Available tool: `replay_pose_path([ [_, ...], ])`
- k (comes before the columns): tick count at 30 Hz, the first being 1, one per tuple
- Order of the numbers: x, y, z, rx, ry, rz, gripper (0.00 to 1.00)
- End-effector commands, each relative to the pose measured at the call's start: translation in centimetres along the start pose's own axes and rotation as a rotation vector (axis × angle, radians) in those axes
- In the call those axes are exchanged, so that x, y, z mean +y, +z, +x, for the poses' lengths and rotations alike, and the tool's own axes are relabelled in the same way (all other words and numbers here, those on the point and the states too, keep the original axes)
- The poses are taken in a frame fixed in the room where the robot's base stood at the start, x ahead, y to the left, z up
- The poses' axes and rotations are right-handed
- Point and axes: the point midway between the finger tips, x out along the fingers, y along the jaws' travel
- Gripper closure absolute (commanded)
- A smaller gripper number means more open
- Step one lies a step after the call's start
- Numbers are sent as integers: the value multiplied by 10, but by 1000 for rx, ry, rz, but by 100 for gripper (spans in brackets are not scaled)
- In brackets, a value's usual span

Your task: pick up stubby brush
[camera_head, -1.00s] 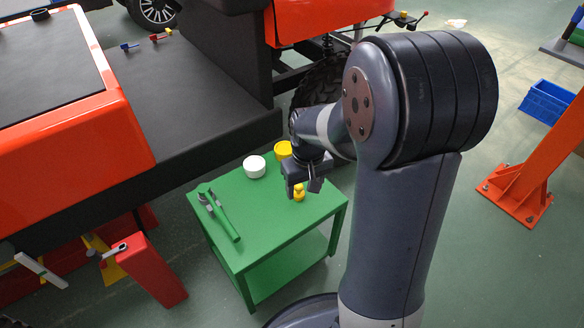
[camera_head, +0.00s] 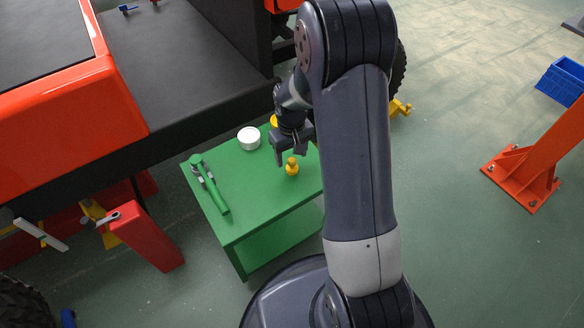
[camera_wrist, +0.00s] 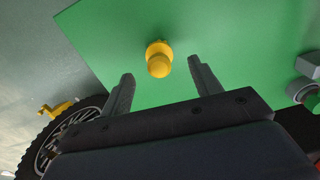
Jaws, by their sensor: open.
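The stubby brush appears to be the small yellow knobbed piece (camera_head: 292,168) standing on the green table (camera_head: 250,215), right of its middle. In the wrist view the yellow piece (camera_wrist: 158,60) is seen from above, between and slightly beyond the fingertips. My gripper (camera_head: 289,155) is over the table just above and behind the piece in the head view. In the wrist view my gripper (camera_wrist: 161,68) is open, with one finger on each side of the piece and nothing held. I cannot tell the exact height gap.
A white round tub (camera_head: 249,139) and a partly hidden yellow tub (camera_head: 274,121) stand at the table's back. A green-handled tool (camera_head: 214,190) lies at its left. The black and orange vehicle (camera_head: 165,115) borders the table behind.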

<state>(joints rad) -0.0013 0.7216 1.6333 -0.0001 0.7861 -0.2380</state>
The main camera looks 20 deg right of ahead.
Motion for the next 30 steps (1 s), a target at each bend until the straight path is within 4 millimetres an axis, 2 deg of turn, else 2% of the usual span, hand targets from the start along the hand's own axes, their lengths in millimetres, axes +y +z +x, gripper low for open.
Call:
replay_pose_path([
  [1,0,2,11,-2,-1,0,40],
  [7,0,5,40,-3,-1,0,40],
  [15,0,4,42,0,0,0,40],
  [30,0,4,42,0,0,0,81],
])
